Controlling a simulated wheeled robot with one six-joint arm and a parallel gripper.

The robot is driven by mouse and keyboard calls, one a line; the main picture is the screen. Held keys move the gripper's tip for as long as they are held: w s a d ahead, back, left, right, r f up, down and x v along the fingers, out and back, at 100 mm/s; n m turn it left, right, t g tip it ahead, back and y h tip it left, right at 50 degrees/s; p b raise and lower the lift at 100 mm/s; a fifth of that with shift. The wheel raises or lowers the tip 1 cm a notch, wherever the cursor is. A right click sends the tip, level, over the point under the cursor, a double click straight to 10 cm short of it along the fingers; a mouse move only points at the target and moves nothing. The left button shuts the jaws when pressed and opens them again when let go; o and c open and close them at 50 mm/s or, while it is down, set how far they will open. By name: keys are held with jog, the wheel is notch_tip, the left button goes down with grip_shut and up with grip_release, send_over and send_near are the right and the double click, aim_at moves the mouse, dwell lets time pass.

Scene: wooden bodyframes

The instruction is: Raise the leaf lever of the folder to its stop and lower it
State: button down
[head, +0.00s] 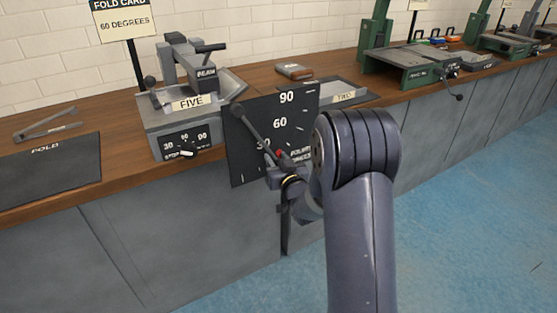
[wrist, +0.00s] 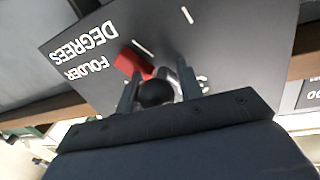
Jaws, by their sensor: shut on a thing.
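The folder (head: 185,118), labelled FIVE, stands on the bench at the left in the head view. On its right is a dark degree plate (head: 243,165) marked 90, 60 and a partly covered 30; the plate also fills much of the wrist view (wrist: 90,85). The dark leaf lever (head: 253,128) slants down to the right across the plate, near the 30. My gripper (head: 275,165) is at its lower end. In the wrist view my gripper (wrist: 160,88) is shut on the lever's round black knob (wrist: 155,93), beside a red pointer (wrist: 134,62).
A stop dial (head: 187,143) is on the folder's front. A card (head: 123,22) reads 60 degrees. A dark mat (head: 50,170) lies left, and green machines (head: 420,65) stand farther right on the bench (head: 85,115). The blue floor in front is clear.

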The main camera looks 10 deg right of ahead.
jog(key=s+a+f+m+g+b, duration=0.1)
jog(key=s+a+f+m+b, duration=0.2)
jog(key=a, duration=0.6)
jog(key=shift+m+b, duration=0.75)
jog(key=shift+m, duration=0.55)
jog(key=shift+r, duration=0.1)
jog(key=c, duration=1.1)
grip_release()
jog(key=shift+a, duration=0.1)
jog(key=s+d+r+p, duration=0.1)
jog(key=s+d, duration=0.1)
jog(key=s, duration=0.8)
jog(key=shift+s, duration=0.35)
jog(key=shift+w, duration=0.1)
